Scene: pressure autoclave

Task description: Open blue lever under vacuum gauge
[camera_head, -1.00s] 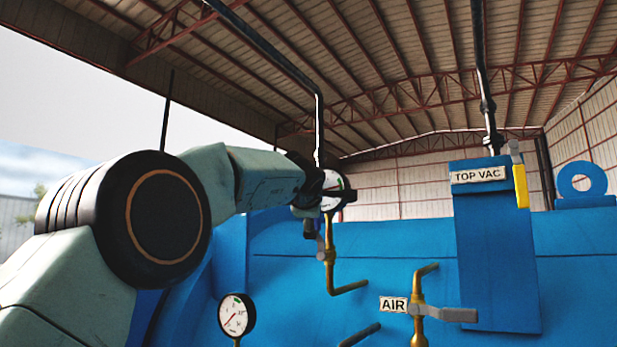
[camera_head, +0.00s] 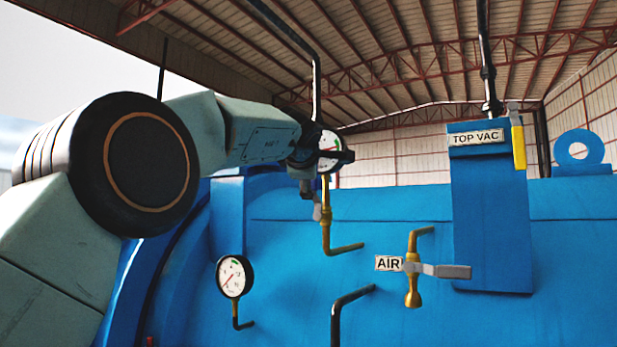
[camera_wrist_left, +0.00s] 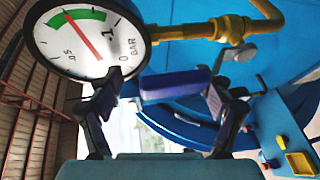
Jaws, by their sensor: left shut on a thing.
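The vacuum gauge (camera_wrist_left: 88,38) has a white dial with a green band and a red needle, upper left in the left wrist view. In the head view the gauge (camera_head: 329,150) is partly covered by my left gripper (camera_head: 338,158). The blue lever (camera_wrist_left: 175,85) lies across between the fingers of my left gripper (camera_wrist_left: 165,98), beside a brass fitting. My left gripper is shut on this lever. In the head view the lever is mostly hidden behind the gripper. My right gripper is in neither view.
A brass pipe (camera_head: 326,220) runs below the gauge. A lower gauge (camera_head: 234,276), an AIR valve with a grey lever (camera_head: 440,270), a black pipe (camera_head: 340,312) and a TOP VAC column with a yellow lever (camera_head: 519,148) stand on the blue vessel (camera_head: 390,212).

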